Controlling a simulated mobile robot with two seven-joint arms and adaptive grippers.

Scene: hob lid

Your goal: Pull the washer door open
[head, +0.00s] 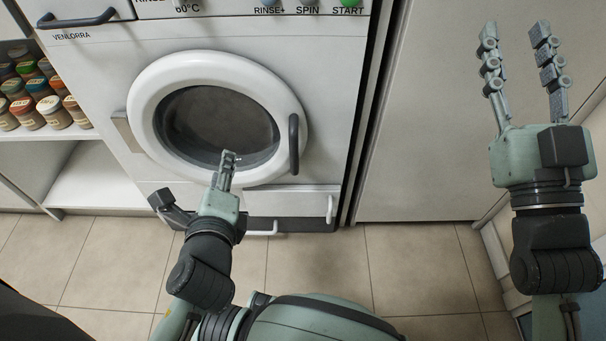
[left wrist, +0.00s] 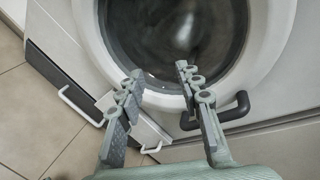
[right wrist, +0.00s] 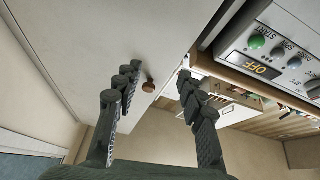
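The washer door (head: 146,84) is a white ring around dark glass, and it looks closed on the washer front. Its dark handle (head: 293,144) stands upright on the right side of the ring. My left gripper (head: 228,160) is in front of the lower part of the door, left of the handle. The left wrist view shows its fingers (left wrist: 158,82) apart and empty, with the dark handle (left wrist: 238,108) just right of the right finger. My right gripper (head: 516,32) is raised at the right, fingers apart and empty, away from the washer. The right wrist view shows its fingers (right wrist: 155,75) too.
A drawer with a dark handle (head: 78,19) is above the door at the left. A lower flap with a white handle (head: 329,208) is below it. Shelves with spice jars (head: 53,111) stand at the left. A pale tall panel (head: 425,130) is at the right. Tiled floor (head: 420,260) is clear.

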